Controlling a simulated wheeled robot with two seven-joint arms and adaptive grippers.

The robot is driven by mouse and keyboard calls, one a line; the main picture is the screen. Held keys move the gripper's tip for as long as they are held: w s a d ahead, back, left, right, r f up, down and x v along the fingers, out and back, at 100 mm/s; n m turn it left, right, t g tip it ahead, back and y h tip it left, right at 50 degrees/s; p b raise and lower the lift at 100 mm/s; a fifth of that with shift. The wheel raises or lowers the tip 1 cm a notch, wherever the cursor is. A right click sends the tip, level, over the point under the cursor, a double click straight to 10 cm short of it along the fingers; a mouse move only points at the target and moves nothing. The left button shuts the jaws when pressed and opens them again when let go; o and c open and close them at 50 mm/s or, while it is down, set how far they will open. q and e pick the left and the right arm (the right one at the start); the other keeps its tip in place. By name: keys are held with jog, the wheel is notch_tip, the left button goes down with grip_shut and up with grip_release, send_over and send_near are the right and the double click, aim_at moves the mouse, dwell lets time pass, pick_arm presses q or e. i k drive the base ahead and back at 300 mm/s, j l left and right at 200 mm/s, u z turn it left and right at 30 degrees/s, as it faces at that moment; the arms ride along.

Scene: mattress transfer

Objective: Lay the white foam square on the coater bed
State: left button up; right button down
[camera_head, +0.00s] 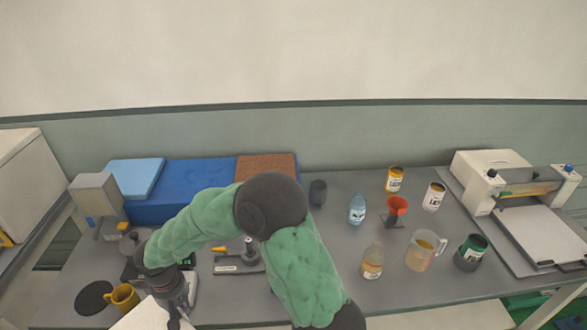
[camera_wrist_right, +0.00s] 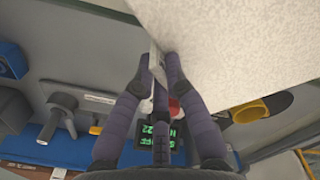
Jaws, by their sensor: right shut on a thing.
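The white foam square (camera_head: 145,317) is cut off by the bottom edge of the head view at lower left. It fills the upper right of the right wrist view (camera_wrist_right: 235,45). My right gripper (camera_head: 176,312) is shut on its edge, with its dark fingers (camera_wrist_right: 162,65) meeting there in the wrist view. The foam is held over the front left of the table. The coater bed (camera_head: 545,238) is a flat pale plate at the far right of the table, in front of the coater's white housings. Its top looks bare. My left gripper is not in view.
Between foam and coater stand a clear bottle (camera_head: 372,262), a beaker (camera_head: 425,250), a dark jar (camera_head: 471,252), a blue bottle (camera_head: 357,209) and a red funnel (camera_head: 396,206). A yellow mug (camera_head: 122,297) is beside the gripper. Blue boxes (camera_head: 185,190) line the back left.

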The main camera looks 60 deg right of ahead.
aim_at(542, 230)
jog(key=k+z, duration=0.35)
jog(key=k+l+z, duration=0.1)
jog(key=z, duration=0.25)
jog(key=k+l+z, duration=0.15)
jog(key=l, duration=0.35)
jog(key=k+l+z, duration=0.2)
jog(key=l, duration=0.25)
jog(key=l+z, duration=0.15)
jog(key=l, duration=0.35)
jog(key=k+l, duration=0.1)
jog(key=l, duration=1.1)
jog(key=k+l, duration=0.15)
jog(key=l, duration=1.05)
jog(key=k, duration=0.05)
